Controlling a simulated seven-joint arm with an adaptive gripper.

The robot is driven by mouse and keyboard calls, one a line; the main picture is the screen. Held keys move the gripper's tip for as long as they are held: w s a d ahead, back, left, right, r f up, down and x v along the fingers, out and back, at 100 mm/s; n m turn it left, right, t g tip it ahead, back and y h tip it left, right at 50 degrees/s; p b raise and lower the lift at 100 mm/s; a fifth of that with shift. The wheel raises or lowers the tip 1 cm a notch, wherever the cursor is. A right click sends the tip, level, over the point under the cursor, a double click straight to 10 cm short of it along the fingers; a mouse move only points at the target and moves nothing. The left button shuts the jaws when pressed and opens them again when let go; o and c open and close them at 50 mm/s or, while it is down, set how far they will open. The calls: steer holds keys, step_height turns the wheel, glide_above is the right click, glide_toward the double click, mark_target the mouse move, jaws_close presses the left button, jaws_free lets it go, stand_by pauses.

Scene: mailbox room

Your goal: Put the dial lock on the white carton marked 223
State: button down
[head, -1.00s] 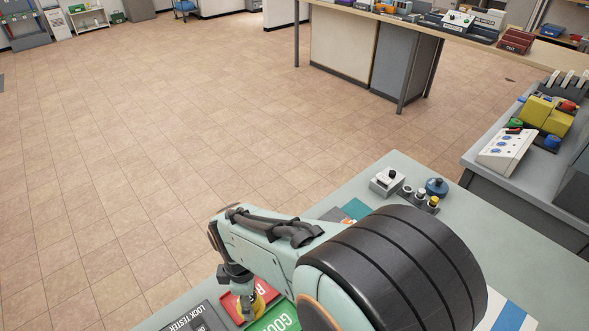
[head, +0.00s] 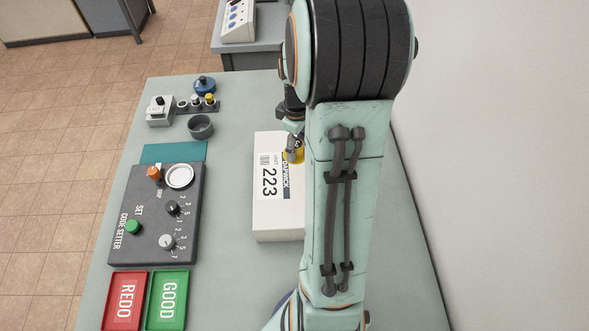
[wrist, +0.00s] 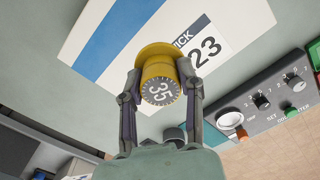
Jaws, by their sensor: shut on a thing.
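My gripper (head: 293,146) is shut on the dial lock, a round yellow body (head: 291,157) with a wider yellow flange. In the wrist view the lock (wrist: 159,68) sits between both fingers, its grey numbered dial showing 35 towards the camera. The white carton (head: 275,222), with a 223 label and a blue stripe, lies flat on the bench. In the head view the lock overlaps the carton's far part, beside the label. In the wrist view it covers part of the carton (wrist: 144,35) and its label. I cannot tell whether lock and carton touch.
Left of the carton are the dark code setter (head: 150,213), the red REDO tray (head: 124,300) and the green GOOD tray (head: 167,300). A grey cup (head: 200,127), a small switch box (head: 160,111) and a blue knob (head: 204,86) stand farther back. A wall borders the bench's right.

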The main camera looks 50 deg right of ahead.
step_height(320, 180, down, 7)
steer(key=shift+s+f, duration=0.1)
steer(key=shift+f, duration=0.05)
steer(key=shift+f, duration=0.1)
steer(key=c, duration=0.7)
jaws_free()
step_height(320, 180, up, 12)
steer(key=shift+r, duration=0.15)
steer(key=s+a+r, duration=0.2)
steer(key=a, duration=0.7)
steer(key=s+a+r, duration=0.3)
steer(key=a, duration=0.7)
steer(key=s+a+f+m, duration=0.1)
steer(key=s+a, duration=0.4)
steer(key=s, duration=0.1)
steer(key=shift+s+a+m+y, duration=0.15)
steer(key=shift+m+y, duration=0.15)
steer(key=shift+y, duration=0.1)
